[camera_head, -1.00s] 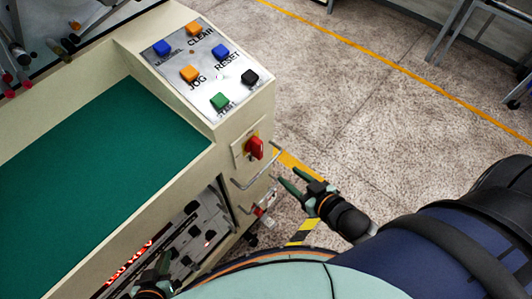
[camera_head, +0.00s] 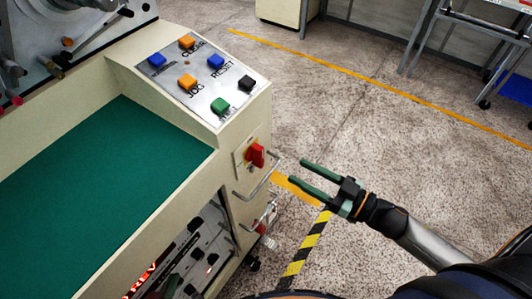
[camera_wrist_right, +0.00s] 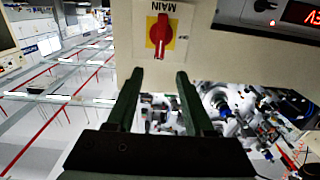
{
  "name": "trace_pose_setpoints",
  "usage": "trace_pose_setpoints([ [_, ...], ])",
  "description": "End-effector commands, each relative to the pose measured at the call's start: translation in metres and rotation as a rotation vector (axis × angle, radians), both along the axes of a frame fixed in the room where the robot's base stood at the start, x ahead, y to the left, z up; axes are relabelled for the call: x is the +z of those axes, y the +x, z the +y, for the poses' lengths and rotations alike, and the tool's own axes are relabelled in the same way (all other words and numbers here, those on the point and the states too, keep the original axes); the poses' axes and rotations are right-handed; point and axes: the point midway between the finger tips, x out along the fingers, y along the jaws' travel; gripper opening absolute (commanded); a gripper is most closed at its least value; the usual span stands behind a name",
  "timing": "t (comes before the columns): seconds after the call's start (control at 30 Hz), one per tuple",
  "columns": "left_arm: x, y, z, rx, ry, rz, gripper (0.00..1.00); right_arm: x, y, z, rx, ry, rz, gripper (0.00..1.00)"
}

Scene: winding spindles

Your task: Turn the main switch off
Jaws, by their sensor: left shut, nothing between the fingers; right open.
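The main switch (camera_head: 256,155) is a red rotary knob on a pale yellow-and-white plate on the cream machine's side, below the button panel. In the right wrist view the knob (camera_wrist_right: 161,32) sits on a yellow square under the word MAIN, which appears upside down, and its grip runs up and down in the picture. My right gripper (camera_head: 298,171) is open and empty, to the right of the knob and apart from it. In the right wrist view its two fingertips (camera_wrist_right: 160,74) point towards the knob, just below it in the picture. My left gripper is not in view.
A metal handle (camera_head: 260,178) sticks out just below the switch, close to my right fingers. The sloped panel (camera_head: 208,98) with several coloured buttons is above. A green work surface (camera_head: 100,185) lies left. The floor to the right is open.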

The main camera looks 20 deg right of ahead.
Motion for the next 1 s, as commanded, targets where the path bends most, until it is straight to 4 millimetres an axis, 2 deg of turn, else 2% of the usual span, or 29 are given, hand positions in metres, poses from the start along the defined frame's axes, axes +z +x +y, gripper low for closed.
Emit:
trace_pose_setpoints([
  [0.4,-0.001,-0.001,0.002,0.003,0.004,0.003,0.00,0.002,0.056,0.043,-0.003,0.001,-0.004,0.53],
  [0.6,-0.002,-0.001,0.005,0.006,0.008,0.006,0.00,0.001,0.078,0.060,-0.003,0.000,-0.002,0.53],
  [0.8,-0.002,-0.001,0.005,0.007,0.008,0.006,0.00,0.001,0.088,0.069,-0.002,0.001,-0.002,0.53],
  [1.0,-0.002,-0.001,0.005,0.007,0.008,0.005,0.00,0.000,0.089,0.070,-0.003,0.000,0.000,0.53],
])
